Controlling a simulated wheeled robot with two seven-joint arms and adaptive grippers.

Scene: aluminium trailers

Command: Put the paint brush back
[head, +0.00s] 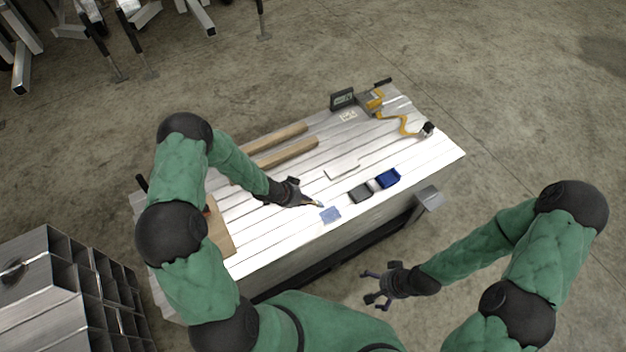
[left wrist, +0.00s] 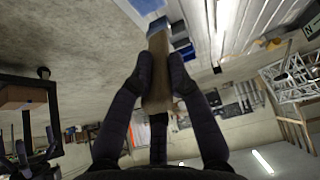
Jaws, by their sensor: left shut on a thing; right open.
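My left gripper (head: 303,199) is over the middle of the metal-topped table (head: 285,215). My right gripper (head: 372,287) is open and empty, off the table's near side.
A dark open box (head: 360,194) and a blue open box (head: 388,178) stand right of the left gripper. Two wooden bars (head: 288,153), a white flat piece (head: 342,168) and a yellow tool (head: 403,124) lie further back. A metal shelf unit (head: 55,285) stands left.

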